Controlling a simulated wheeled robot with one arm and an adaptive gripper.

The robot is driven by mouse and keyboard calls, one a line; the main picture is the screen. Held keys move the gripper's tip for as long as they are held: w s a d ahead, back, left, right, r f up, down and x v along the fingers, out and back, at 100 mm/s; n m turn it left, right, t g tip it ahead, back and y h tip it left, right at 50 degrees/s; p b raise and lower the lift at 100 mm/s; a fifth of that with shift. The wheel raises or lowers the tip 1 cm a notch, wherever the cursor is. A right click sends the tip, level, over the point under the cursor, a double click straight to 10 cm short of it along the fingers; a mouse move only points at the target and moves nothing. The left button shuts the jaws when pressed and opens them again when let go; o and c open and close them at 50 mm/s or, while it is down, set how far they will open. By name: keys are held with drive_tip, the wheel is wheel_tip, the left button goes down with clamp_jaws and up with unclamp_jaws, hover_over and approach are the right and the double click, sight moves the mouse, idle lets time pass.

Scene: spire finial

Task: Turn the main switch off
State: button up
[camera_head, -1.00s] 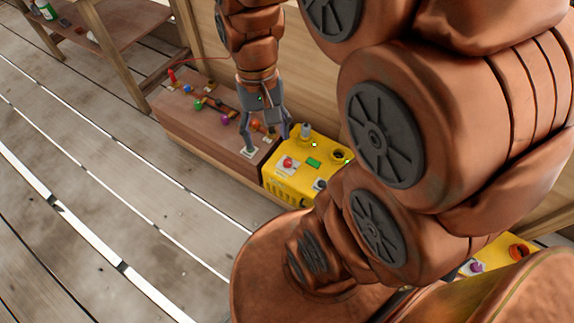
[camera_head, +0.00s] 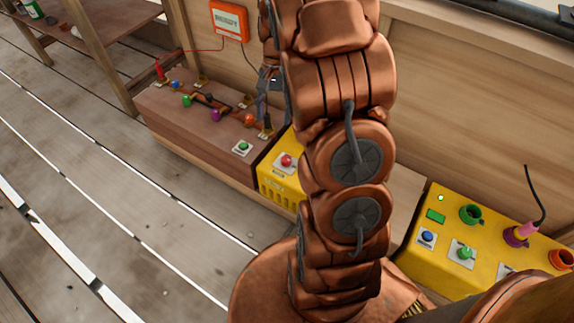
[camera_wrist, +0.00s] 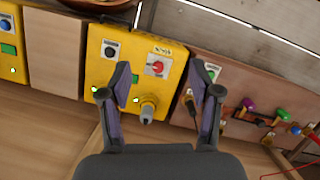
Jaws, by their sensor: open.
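I cannot tell by label which control is the main switch. A yellow box (camera_wrist: 128,50) carries a red knob on a white plate (camera_wrist: 157,66), a black knob (camera_wrist: 110,50) and a grey plug-like part (camera_wrist: 147,108). In the head view its red knob (camera_head: 286,160) shows beside my arm, which hides much of the box. A brown wooden box (camera_head: 190,120) beside it has a green button (camera_head: 243,147). My gripper (camera_wrist: 163,82) is open and empty, its fingers spread over the yellow box in the wrist view.
The wooden box also bears several coloured knobs and a red post (camera_head: 160,71) with a red wire. An orange box (camera_head: 229,21) hangs on the wooden wall. Another yellow box (camera_head: 455,255) stands at right. The plank floor at left is clear.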

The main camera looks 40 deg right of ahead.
sight(286, 158)
drive_tip(key=w+d+f+m+y+b, duration=0.1)
drive_tip(key=w+d+f+b, duration=0.2)
drive_tip(key=f, duration=0.4)
drive_tip(key=d+f+m+b, duration=0.2)
drive_tip(key=d+f+b, duration=0.2)
drive_tip(key=f, duration=0.4)
drive_tip(key=w+d+f+m+y+b, duration=0.1)
drive_tip(key=w+d+f+b, duration=0.2)
drive_tip(key=f, duration=0.4)
drive_tip(key=shift+t, duration=0.3)
drive_tip(key=shift+s+b+x, duration=0.25)
drive_tip(key=shift+b+x, duration=0.35)
drive_tip(key=shift+x, duration=0.75)
drive_tip(key=shift+s+b+x, duration=0.25)
drive_tip(key=shift+b+x, duration=0.3)
drive_tip(key=shift+x, duration=0.75)
drive_tip(key=shift+s+b+x, duration=0.3)
drive_tip(key=shift+b+x, duration=0.3)
drive_tip(key=shift+x, duration=0.75)
drive_tip(key=shift+d, duration=0.15)
drive_tip(key=c, duration=1.1)
drive_tip(key=shift+r, duration=0.1)
drive_tip(key=shift+c, duration=0.2)
